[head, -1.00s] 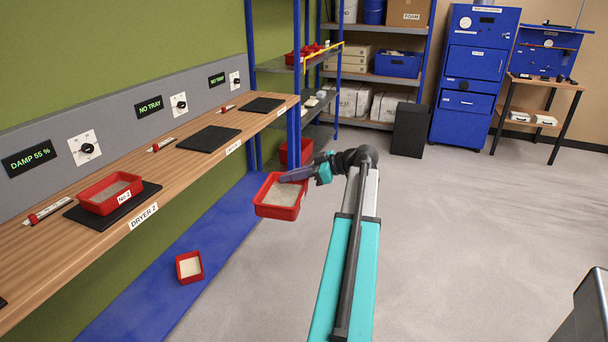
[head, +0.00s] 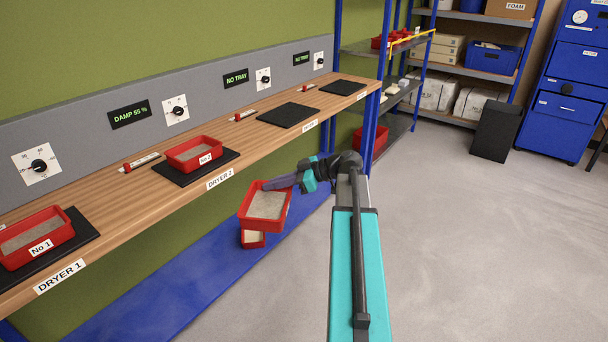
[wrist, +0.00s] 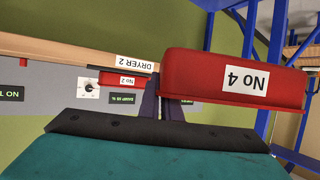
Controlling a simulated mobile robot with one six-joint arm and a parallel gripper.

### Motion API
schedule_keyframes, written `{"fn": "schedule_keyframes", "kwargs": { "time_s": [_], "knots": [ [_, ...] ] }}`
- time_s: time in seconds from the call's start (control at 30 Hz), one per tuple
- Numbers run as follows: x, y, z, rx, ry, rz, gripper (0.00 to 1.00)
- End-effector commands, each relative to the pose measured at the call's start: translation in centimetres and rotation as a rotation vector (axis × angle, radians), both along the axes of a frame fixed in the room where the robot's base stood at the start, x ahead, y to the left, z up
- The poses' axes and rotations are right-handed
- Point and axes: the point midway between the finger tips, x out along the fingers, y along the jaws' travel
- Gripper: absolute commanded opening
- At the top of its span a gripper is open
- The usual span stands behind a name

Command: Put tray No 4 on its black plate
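My gripper (head: 284,182) is shut on the rim of red tray No 4 (head: 246,221), which holds pale grey sand. The tray hangs over the lower blue surface, in front of the wooden bench. In the wrist view, tray No 4 (wrist: 200,75) shows its label upside down, beside my gripper's fingers (wrist: 165,104). Two bare black plates lie on the bench: a nearer one (head: 289,115), whose display reads NO TRAY, and a farther one (head: 343,87). Their edge labels are too small to read.
Tray No 2 (head: 194,165) is on the DRYER 2 plate and tray No 1 (head: 35,262) on the DRYER 1 plate. A blue rack post (head: 369,125) stands near the bench's far end.

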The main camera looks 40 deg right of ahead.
Motion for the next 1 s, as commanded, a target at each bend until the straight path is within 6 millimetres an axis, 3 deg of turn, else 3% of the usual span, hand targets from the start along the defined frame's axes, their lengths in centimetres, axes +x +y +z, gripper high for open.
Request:
{"fn": "schedule_keyframes", "kwargs": {
  "time_s": [0.03, 0.33, 0.7, 0.9, 1.0],
  "knots": [
    [0.5, 2.1, -0.3, 0.002, -0.001, 0.023, 0.00],
    [2.4, 11.9, -2.3, 0.003, 0.000, 0.128, 0.00],
    [2.2, 24.2, -4.7, 0.002, 0.000, 0.235, 0.00],
    [1.3, 29.0, -5.8, 0.000, 0.001, 0.253, 0.00],
    [1.2, 30.0, -6.1, 0.000, 0.001, 0.243, 0.00]
  ]
}}
